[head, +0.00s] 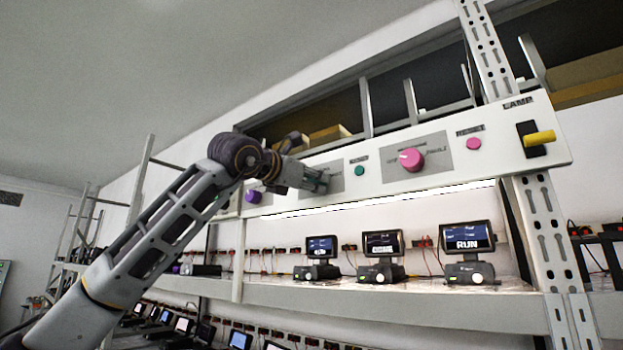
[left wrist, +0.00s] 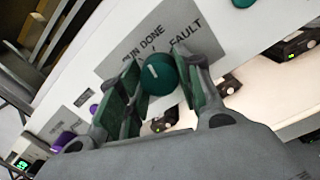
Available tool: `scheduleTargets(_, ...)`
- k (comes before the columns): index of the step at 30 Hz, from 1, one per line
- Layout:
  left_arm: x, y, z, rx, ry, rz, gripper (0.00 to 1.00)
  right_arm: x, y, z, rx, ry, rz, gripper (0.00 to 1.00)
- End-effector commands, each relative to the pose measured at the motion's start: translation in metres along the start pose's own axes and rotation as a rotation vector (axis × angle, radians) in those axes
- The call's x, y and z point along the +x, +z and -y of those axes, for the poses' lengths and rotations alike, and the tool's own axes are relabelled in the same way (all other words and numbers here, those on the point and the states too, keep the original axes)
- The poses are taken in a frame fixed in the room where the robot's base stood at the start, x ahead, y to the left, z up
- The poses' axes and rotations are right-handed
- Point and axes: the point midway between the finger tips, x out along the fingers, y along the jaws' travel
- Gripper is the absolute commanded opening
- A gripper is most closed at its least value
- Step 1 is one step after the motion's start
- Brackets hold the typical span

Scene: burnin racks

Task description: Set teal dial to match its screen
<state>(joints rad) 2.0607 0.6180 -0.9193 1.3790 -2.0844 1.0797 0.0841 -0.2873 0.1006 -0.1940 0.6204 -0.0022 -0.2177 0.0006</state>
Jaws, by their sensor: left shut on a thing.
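The teal dial (left wrist: 160,76) sits on a grey plate (left wrist: 150,38) with labels that look like RUN, DONE and FAULT. It has a short white mark on its face; I cannot tell exactly which label the mark points to. My left gripper (head: 318,181) reaches up to the panel. In the left wrist view its fingers (left wrist: 160,88) stand on both sides of the dial, shut on it. In the head view the gripper hides the dial. Small screens stand on the shelf below: a left one (head: 321,246), a middle one (head: 382,243), and a right one (head: 467,237) reading RUN. The left and middle texts are too small to read surely.
The white panel (head: 380,183) also bears a purple dial (head: 253,196), a pink dial (head: 411,159), a teal button (head: 359,171), a pink button (head: 473,144) and a yellow lamp lever (head: 538,138). A rack post (head: 547,230) stands at the right.

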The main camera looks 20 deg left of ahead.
Motion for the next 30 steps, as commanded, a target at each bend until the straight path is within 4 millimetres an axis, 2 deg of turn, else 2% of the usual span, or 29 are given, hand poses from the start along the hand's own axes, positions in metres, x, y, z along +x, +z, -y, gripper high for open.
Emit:
scheduleTargets(8, 0.000, 0.000, -0.001, 0.135, -0.008, 0.005, 0.11, -0.008, 0.017, 0.005, -0.002, -0.006, 0.021, 0.00)
scheduleTargets(26, 0.000, -0.001, 0.000, 0.187, -0.012, 0.007, 0.11, -0.009, 0.004, 0.012, 0.001, -0.013, 0.005, 0.00)
scheduleTargets(27, 0.000, -0.001, 0.000, 0.187, -0.012, 0.007, 0.36, -0.009, 0.004, 0.012, 0.001, -0.013, 0.005, 0.00)
scheduleTargets(30, 0.000, -0.001, 0.000, 0.187, -0.012, 0.007, 0.49, -0.009, 0.004, 0.012, 0.001, -0.013, 0.005, 0.00)
